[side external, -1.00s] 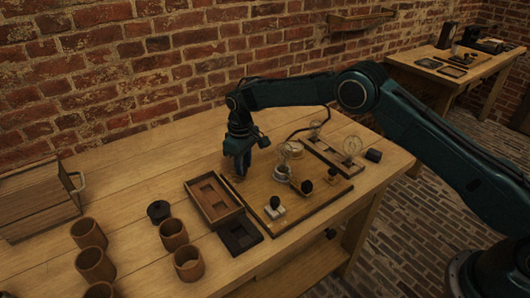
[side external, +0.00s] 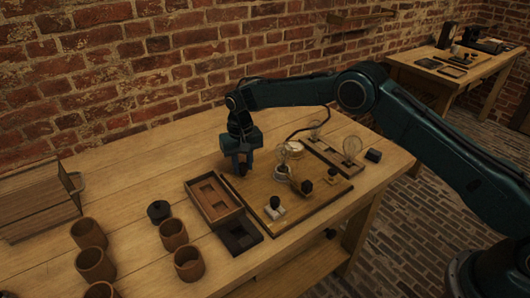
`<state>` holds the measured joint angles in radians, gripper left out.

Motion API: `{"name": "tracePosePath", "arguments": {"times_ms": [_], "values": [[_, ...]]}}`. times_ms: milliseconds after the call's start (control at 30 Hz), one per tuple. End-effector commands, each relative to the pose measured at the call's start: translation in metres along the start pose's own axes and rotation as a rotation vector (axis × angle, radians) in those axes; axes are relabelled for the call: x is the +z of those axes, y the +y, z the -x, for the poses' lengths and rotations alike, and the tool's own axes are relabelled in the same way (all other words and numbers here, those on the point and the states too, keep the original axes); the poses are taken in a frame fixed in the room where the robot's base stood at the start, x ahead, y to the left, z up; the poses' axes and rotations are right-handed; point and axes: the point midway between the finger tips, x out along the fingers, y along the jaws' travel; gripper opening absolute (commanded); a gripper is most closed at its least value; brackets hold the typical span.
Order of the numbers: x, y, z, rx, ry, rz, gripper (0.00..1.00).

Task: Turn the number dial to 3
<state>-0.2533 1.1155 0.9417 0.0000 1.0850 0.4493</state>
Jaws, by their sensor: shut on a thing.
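My gripper (side external: 241,171) points down over the back left corner of the wooden board (side external: 262,188). Its fingers are shut on a small dark knob (side external: 243,170), which seems to be the number dial. The fingers hide most of the dial, and its numbers and pointer cannot be read from this view.
On the board stand a glass bulb (side external: 291,151), a small jar (side external: 283,172) and black-knobbed parts (side external: 275,207). A wooden tray (side external: 229,211) and a black tray (side external: 239,235) lie left of the board. Several brown cups (side external: 189,263) stand farther left.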

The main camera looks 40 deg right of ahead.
Motion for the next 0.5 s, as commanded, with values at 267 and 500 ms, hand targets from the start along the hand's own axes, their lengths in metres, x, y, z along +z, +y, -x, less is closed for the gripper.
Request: {"name": "tracePosePath", "arguments": {"times_ms": [267, 500], "values": [[-0.0006, -0.0004, 0.0012, -0.001, 0.003, -0.001, 0.04], [-0.0005, -0.0003, 0.0009, -0.001, 0.002, 0.000, 0.49]]}}
